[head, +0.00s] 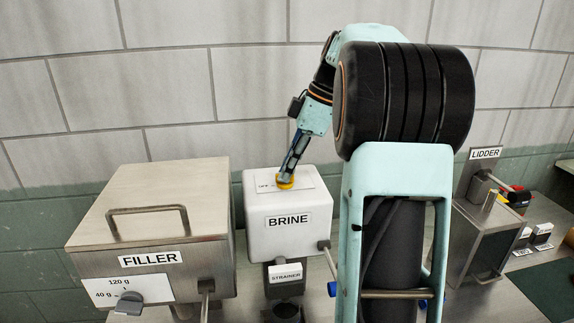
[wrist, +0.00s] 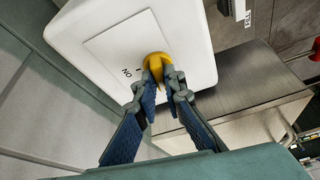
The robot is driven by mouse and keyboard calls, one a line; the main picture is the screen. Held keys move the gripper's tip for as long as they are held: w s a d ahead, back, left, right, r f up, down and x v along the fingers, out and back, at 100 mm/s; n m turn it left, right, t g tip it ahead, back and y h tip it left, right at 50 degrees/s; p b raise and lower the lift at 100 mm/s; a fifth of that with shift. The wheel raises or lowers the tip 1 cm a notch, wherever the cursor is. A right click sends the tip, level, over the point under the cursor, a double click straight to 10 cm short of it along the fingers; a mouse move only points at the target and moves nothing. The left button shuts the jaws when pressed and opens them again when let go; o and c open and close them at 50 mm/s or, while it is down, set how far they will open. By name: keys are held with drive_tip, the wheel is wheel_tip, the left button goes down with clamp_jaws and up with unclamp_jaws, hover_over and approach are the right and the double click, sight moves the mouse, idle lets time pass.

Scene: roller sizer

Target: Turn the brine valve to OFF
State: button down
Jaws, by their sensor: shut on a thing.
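The brine valve is a yellow knob (head: 285,183) on a white label plate on top of the white BRINE box (head: 265,212). My gripper (head: 288,174) reaches down onto it from behind. In the wrist view both fingertips of my gripper (wrist: 158,82) are closed on the yellow knob (wrist: 154,62), one on each side. The word ON and a short mark show on the label plate (wrist: 118,48), just left of the knob.
A steel FILLER box (head: 150,225) with a top handle and a grey dial (head: 129,303) stands left of the BRINE box. The LIDDER machine (head: 485,235) is at the right. A tiled wall (head: 150,90) stands close behind.

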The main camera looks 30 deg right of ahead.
drive_tip(key=shift+n, duration=0.6)
drive_tip(key=c, duration=2)
unclamp_jaws()
drive_tip(key=shift+d+r, duration=0.1)
drive_tip(key=shift+r, duration=0.05)
drive_tip(key=v, duration=1.1)
drive_tip(key=shift+w+d+r, duration=0.15)
drive_tip(key=shift+w+r, duration=0.05)
drive_tip(key=shift+r, duration=0.2)
drive_tip(key=shift+f, duration=0.1)
